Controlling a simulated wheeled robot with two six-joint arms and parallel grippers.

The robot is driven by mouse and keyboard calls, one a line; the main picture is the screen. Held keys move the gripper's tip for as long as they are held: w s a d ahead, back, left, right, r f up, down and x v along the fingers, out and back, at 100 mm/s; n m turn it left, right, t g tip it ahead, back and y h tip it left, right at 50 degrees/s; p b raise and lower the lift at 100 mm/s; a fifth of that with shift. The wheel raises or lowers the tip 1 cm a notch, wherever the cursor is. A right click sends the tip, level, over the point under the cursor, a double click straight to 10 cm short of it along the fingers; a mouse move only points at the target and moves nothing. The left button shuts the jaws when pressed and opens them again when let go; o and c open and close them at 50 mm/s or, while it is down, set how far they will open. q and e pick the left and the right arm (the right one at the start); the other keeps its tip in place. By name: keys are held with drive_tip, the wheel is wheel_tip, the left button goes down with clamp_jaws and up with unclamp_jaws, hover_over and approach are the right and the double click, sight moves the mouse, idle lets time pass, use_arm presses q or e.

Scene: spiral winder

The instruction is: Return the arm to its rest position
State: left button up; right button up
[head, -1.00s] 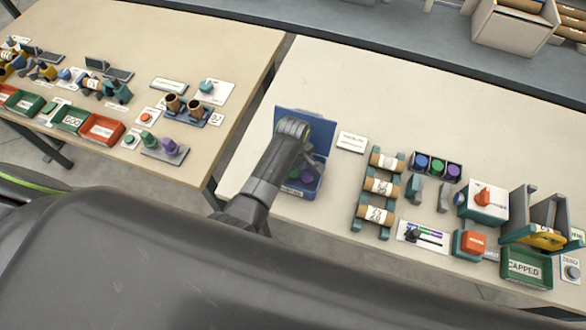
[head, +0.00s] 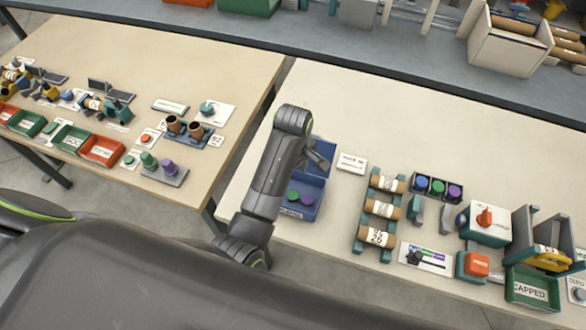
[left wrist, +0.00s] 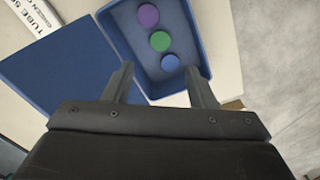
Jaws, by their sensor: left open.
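My left gripper (head: 322,154) is above the blue box (head: 303,211) at the left end of the right table. In the left wrist view its two fingers (left wrist: 160,88) are apart with nothing between them. The open box (left wrist: 140,66) under them holds a purple cap (left wrist: 148,15), a green cap (left wrist: 160,41) and a blue cap (left wrist: 170,62). The box's blue lid (left wrist: 65,70) lies to the left in the wrist view. My right gripper is not in either view.
A rack with three labelled tubes (head: 382,209) stands right of the box. Beyond it are a tray of coloured caps (head: 437,188), a white machine with a red knob (head: 487,222) and a green CAPPED bin (head: 532,291). Another table (head: 130,60) stands at left.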

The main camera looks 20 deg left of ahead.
use_arm(q)
drive_tip(key=shift+r, duration=0.7)
drive_tip(key=shift+a, duration=0.1)
drive_tip(key=s+a+f+m+t, duration=0.25)
drive_tip(key=s+a+m, duration=0.25)
drive_tip(key=s+a, duration=0.75)
drive_tip(key=s+a+r+m+t+y, duration=0.1)
drive_tip(key=s+a+r+m, duration=0.15)
drive_tip(key=s, duration=0.35)
drive_tip(key=s+a+r+m+y, duration=0.1)
drive_tip(key=s+a+r+m, duration=0.1)
drive_tip(key=s+m, duration=0.3)
wheel_tip(320, 180, down, 32)
drive_tip(key=s+a+n+g+b, duration=0.1)
drive_tip(key=s+n+b, duration=0.1)
drive_tip(key=b, duration=0.4)
drive_tip(key=s+f+b, duration=0.2)
drive_tip(key=s+f, duration=0.5)
drive_tip(key=f, duration=0.2)
drive_tip(key=s+d+f+g+h+b, duration=0.1)
drive_tip(key=s+f+b, duration=0.1)
drive_tip(key=s+f, duration=0.5)
wheel_tip(320, 180, down, 3)
drive_tip(key=shift+r, duration=0.15)
